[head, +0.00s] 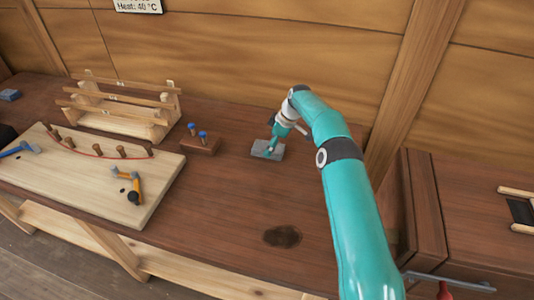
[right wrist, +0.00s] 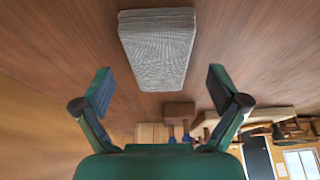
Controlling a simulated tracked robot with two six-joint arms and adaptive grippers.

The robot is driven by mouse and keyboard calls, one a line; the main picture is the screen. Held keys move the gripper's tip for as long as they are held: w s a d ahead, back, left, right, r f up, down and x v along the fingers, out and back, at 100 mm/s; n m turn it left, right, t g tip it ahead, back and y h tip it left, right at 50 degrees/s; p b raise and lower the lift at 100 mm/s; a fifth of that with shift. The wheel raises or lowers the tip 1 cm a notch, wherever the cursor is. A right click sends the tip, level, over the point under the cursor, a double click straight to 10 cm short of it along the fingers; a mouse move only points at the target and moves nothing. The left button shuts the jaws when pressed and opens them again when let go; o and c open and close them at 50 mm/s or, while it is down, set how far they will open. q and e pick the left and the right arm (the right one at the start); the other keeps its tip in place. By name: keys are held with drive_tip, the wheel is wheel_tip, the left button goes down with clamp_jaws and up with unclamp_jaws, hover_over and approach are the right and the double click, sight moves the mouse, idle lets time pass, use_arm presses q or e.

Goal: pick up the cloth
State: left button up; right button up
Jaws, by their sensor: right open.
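The cloth (head: 275,155) is a grey folded pad lying flat on the brown wooden bench, right of the small block with blue-topped pegs. It also shows in the right wrist view (right wrist: 158,45) as a grey woven pad ahead of the fingers. My right gripper (head: 271,147) is above the cloth and hides part of it in the head view. In the right wrist view its two fingers (right wrist: 162,82) are spread wide with nothing between them, and the cloth lies beyond their tips. My left gripper is not in view.
A brown block with blue-topped pegs (head: 201,145) stands left of the cloth. Further left are a pale board (head: 80,180) with pegs and tools, and a wooden rack (head: 120,110). A dark stain (head: 282,236) marks the bench front. The plank wall rises behind.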

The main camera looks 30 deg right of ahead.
drive_tip(key=shift+x, duration=0.9)
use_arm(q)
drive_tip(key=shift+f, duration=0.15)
use_arm(e)
drive_tip(key=c, duration=1.2)
drive_tip(key=shift+r, duration=0.15)
